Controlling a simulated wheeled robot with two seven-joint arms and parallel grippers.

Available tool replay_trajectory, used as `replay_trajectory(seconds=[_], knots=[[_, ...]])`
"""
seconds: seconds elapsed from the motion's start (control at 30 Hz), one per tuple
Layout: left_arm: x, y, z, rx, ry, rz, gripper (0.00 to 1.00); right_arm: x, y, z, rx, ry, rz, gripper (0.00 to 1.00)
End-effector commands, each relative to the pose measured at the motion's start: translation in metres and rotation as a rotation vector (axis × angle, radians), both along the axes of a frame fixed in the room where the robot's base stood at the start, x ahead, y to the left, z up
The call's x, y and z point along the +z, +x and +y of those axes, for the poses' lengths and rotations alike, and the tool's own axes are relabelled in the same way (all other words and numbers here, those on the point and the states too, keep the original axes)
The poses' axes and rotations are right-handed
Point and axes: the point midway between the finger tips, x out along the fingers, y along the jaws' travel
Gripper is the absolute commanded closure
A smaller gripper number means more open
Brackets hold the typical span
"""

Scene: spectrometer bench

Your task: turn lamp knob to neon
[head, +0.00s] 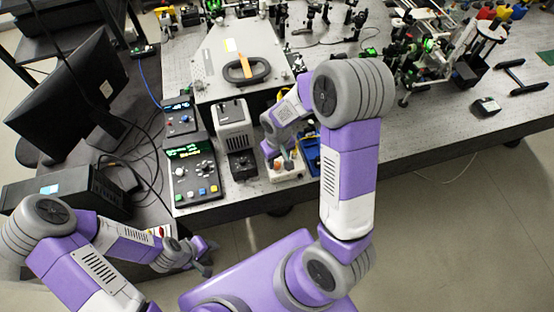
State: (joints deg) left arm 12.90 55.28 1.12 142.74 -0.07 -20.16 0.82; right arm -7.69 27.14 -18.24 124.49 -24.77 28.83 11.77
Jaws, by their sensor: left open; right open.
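A light-grey vented housing (233,114) with a dark front, which looks like the lamp unit, stands upright near the bench's front edge. Small dark round parts show on its front and base, but no knob marking or setting is legible. My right gripper (280,160) is just right of this housing, above a small white box (289,170). Its fingers are small and partly hidden, and I see nothing held. My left gripper (207,258) is open and empty, low in front of the bench and away from the housing.
A black control box (193,172) with a green display and coloured buttons lies left of the housing. A smaller display unit (179,118) is behind it. A large grey case (212,75) stands behind. A monitor (70,95) and cables are at left. Optics crowd the back right.

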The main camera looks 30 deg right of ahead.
Motion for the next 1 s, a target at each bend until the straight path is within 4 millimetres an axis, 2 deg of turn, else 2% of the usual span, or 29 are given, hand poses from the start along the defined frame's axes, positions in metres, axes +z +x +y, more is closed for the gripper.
replay_trajectory(seconds=[0.1, 0.2, 0.5, 0.8, 1.0], knots=[[-0.001, 0.0, 0.0, 0.0, 0.0, 0.0, 0.57, -0.016, 0.0, 0.0, 0.0, -0.001, 0.002, 0.52], [-0.001, 0.0, 0.0, 0.0, 0.0, -0.001, 0.57, -0.022, 0.0, 0.0, -0.001, 0.0, 0.001, 0.52], [-0.001, 0.0, 0.0, 0.0, 0.0, -0.001, 0.57, -0.024, 0.0, 0.0, -0.001, 0.0, -0.001, 0.52], [-0.001, 0.0, 0.0, 0.0, 0.0, -0.001, 0.57, -0.024, 0.0, 0.0, -0.001, 0.001, -0.001, 0.98], [-0.001, 0.0, 0.0, 0.0, 0.0, -0.001, 0.57, -0.024, 0.0, 0.0, -0.005, 0.0, -0.001, 1.0]])
